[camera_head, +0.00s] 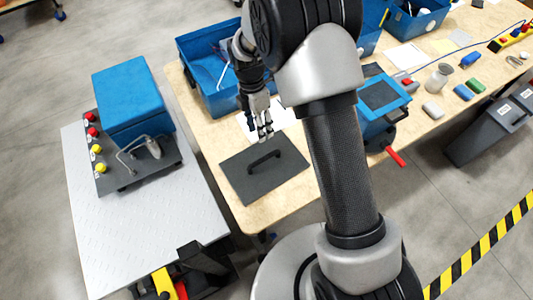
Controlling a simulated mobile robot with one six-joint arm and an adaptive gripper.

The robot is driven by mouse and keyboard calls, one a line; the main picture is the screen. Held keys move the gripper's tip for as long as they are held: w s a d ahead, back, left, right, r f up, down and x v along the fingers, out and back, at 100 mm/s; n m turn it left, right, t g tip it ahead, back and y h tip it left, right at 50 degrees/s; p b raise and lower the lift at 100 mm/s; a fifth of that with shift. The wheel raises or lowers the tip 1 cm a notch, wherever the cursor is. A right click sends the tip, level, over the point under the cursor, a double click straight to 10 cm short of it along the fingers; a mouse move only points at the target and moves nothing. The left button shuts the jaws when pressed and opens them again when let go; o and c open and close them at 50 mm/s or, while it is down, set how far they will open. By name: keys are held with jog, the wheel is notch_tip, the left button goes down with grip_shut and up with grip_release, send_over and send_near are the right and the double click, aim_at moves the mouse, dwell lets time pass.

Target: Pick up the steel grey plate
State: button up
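The steel grey plate (240,178) lies flat on the near left part of the wooden table. A black bar handle (264,160) stands up from its middle. My gripper (265,136) points down near the plate's far edge, beyond the handle, and appears to be above the table. Its fingertips look a little apart, with nothing seen between them. The handle is clear of the fingers. My arm passes in front of the table to the right of the plate.
A blue bin (190,62) stands behind my gripper, and a white sheet (287,113) lies beyond the plate. A blue-framed device (385,118) with a red handle stands right of my arm. A metal-topped cart (150,225) carries a blue box (130,95) at left.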

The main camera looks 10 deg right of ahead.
jog(key=b, duration=0.2)
send_near(264, 157)
jog(key=f, duration=0.3)
jog(key=s+f, duration=0.1)
jog(key=f, duration=0.1)
jog(key=shift+d+f, duration=0.15)
jog(key=shift+d, duration=0.25)
jog(key=shift+s+f+b, duration=0.25)
jog(key=shift+f+b, duration=0.3)
jog(key=shift+f, duration=0.9)
jog(key=shift+s+f+b, duration=0.2)
jog(key=shift+f+b, duration=0.3)
jog(key=shift+f, duration=0.9)
jog(key=shift+r, duration=0.1)
jog(key=shift+c, duration=0.2)
grip_shut()
jog(key=shift+w+r, duration=0.1)
jog(key=shift+w, duration=0.05)
